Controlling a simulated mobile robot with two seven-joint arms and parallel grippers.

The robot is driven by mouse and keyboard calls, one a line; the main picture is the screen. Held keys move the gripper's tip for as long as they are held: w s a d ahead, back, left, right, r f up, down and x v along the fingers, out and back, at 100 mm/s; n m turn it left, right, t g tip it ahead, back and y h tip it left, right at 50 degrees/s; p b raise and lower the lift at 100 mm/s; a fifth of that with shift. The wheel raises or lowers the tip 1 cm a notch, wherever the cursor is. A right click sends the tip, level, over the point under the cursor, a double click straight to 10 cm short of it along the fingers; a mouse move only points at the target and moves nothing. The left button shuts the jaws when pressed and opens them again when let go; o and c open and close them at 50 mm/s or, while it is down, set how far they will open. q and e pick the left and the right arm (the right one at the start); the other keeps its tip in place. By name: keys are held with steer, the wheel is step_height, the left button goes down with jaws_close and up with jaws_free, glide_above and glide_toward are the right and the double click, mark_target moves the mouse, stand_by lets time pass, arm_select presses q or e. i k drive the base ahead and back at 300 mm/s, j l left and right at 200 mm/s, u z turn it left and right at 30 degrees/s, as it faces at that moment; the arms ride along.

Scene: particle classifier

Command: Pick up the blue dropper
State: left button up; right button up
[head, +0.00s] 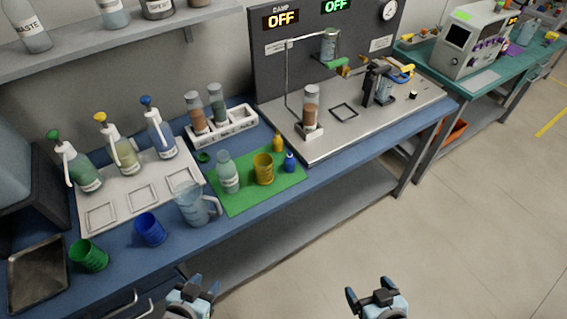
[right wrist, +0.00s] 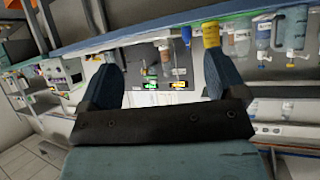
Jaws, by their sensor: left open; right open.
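The blue dropper (head: 290,162) is a small blue bottle standing upright at the right end of the green mat (head: 235,203), beside a yellow dropper (head: 277,144) and a yellow cup (head: 263,169). A small blue shape, seemingly the blue dropper (right wrist: 186,35), shows upside down between my fingers in the right wrist view. My right gripper (head: 369,290) is open and empty, in front of the bench and apart from the dropper; its fingers also show in the right wrist view (right wrist: 158,62). My left gripper (head: 198,282) is open and empty, also in front of the bench.
A clear bottle (head: 228,174) stands on the mat, with a pitcher (head: 195,205) left of it. Blue (head: 150,230) and green (head: 89,256) cups stand near the front edge. A metal stand base (head: 350,128) lies right of the mat. The floor in front is clear.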

mark_target(289, 161)
steer(key=i+l, duration=0.1)
steer(key=l, duration=0.3)
steer(key=i+l+u, duration=0.1)
steer(key=l, duration=0.35)
steer(key=l+u, duration=0.15)
steer(key=u, duration=1.35)
